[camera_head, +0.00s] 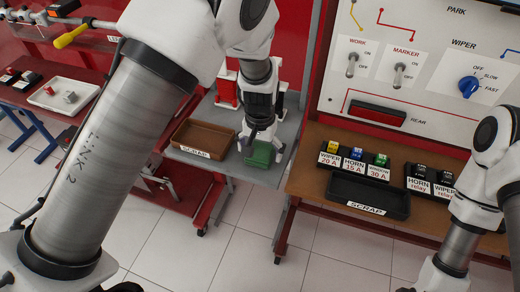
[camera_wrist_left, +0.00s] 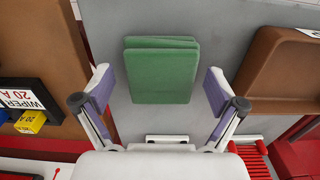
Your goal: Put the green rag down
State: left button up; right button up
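The green rag (camera_head: 262,153) is a small folded pad on the grey table (camera_head: 222,117), near its front edge and to the right of the brown tray. In the left wrist view the rag (camera_wrist_left: 162,70) lies flat in layers on the grey surface. My left gripper (camera_head: 260,142) points down over it. In the wrist view my left gripper (camera_wrist_left: 158,88) is open, its purple-padded fingers apart, with a gap between each finger and the rag's sides. My right arm shows at the right of the head view, but its gripper is out of frame.
A brown scrap tray (camera_head: 203,138) stands left of the rag. To the right, a brown bench (camera_head: 310,181) carries a black scrap tray (camera_head: 367,196) and labelled fuse and relay holders. A switch panel (camera_head: 440,60) rises behind it.

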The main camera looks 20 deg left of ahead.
aim_at(260, 151)
pick_arm(q)
notch_tip(260, 151, up, 12)
jog(key=shift+r+p, duration=0.2)
jog(key=shift+p, duration=0.15)
dwell(0.4)
